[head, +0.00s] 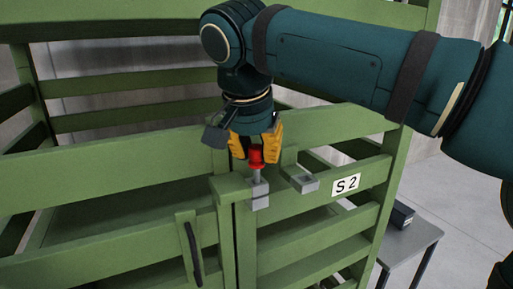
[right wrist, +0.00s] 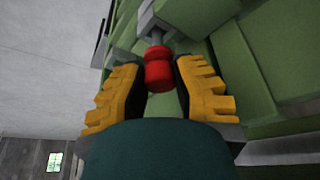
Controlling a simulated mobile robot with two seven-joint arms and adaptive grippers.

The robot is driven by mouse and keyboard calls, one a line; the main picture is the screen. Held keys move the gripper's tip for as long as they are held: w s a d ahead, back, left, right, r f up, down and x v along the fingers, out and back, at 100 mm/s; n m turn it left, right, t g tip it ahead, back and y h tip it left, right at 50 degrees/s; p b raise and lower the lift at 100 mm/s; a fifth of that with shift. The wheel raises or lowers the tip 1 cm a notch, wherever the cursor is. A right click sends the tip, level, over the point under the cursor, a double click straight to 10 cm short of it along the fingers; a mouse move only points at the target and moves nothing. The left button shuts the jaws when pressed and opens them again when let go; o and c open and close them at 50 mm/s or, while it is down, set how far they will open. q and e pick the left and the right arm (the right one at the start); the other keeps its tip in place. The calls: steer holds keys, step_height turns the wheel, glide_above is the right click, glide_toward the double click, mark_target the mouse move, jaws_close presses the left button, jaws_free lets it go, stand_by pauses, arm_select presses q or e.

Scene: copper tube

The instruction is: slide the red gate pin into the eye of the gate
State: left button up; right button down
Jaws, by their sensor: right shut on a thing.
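The gate pin (head: 256,158) has a red knob and a thin grey shank. It points down, roughly upright. My right gripper (head: 256,150) has its yellow fingers shut on the red knob, from above. The shank meets a grey eye (head: 260,196) at the edge of the green gate (head: 225,190); its lower end is hidden there, so I cannot tell how deep it sits. In the right wrist view, the red knob (right wrist: 158,70) is between the fingers, and the shank runs to a grey fitting (right wrist: 152,22). My left gripper is not in view.
A second grey bracket (head: 300,178) with a square opening sits to the right, beside the S2 label (head: 346,184). A dark handle (head: 193,254) is on the gate below. Green rails surround the gripper. A grey table (head: 412,240) with a dark box stands at right.

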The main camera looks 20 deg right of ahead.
mark_target(256, 166)
steer(key=shift+f+b, duration=1.2)
steer(key=shift+f, duration=0.35)
steer(key=c, duration=0.8)
jaws_free()
steer(key=shift+r, duration=0.1)
steer(key=v, duration=1.2)
steer(key=shift+s, duration=0.1)
